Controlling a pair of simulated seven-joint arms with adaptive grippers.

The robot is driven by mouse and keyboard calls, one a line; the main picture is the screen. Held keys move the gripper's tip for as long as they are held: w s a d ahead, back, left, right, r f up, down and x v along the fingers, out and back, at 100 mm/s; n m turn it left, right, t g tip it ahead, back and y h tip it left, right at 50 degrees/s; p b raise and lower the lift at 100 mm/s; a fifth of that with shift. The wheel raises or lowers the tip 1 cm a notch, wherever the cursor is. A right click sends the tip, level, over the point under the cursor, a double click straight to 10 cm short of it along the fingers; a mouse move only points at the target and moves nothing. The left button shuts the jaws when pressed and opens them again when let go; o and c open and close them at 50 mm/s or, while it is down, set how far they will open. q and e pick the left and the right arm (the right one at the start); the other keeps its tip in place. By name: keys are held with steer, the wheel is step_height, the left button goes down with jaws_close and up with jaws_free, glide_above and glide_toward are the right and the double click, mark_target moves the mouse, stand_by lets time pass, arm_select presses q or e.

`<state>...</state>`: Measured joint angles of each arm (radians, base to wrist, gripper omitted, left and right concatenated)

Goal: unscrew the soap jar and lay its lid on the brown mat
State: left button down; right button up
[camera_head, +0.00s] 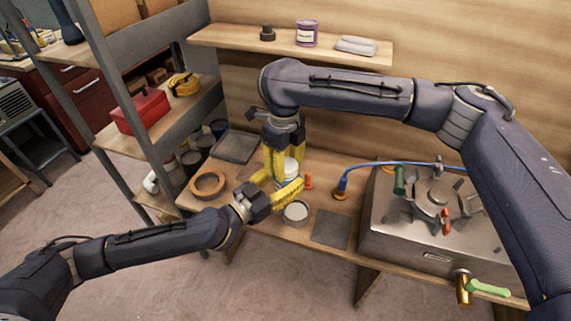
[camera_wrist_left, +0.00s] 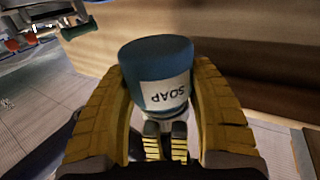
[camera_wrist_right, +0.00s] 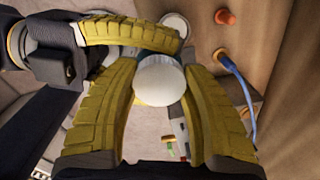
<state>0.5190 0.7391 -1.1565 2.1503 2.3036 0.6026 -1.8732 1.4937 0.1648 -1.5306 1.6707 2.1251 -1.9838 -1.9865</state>
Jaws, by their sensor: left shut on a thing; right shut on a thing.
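The soap jar (camera_wrist_left: 158,78) is blue-grey with a white label reading SOAP, upside down in the left wrist view. My left gripper (camera_head: 285,190) is shut around its sides, above the bench. The round white lid (camera_wrist_right: 160,82) is between the fingers of my right gripper (camera_wrist_right: 160,100), which comes down from above and is shut on it. In the head view the lid (camera_head: 290,166) is partly hidden by the yellow fingers. I cannot tell whether lid and jar are still joined. A flat grey-brown mat (camera_head: 331,229) lies bare on the bench, right of the grippers.
A round pale dish (camera_head: 296,212) sits just below the grippers. An orange cone (camera_head: 308,182) and a blue hose (camera_head: 345,178) stand to the right. A metal unit with handles (camera_head: 400,235) fills the right end. A wooden ring (camera_head: 207,183) and grey tray (camera_head: 235,147) lie left.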

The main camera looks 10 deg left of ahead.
arm_select(q)
steer(key=shift+s+d, duration=0.1)
arm_select(e)
steer(key=shift+w+r, duration=0.1)
steer(key=shift+r, duration=0.2)
stand_by(0.4)
steer(key=shift+r, duration=0.5)
steer(key=shift+r, duration=0.35)
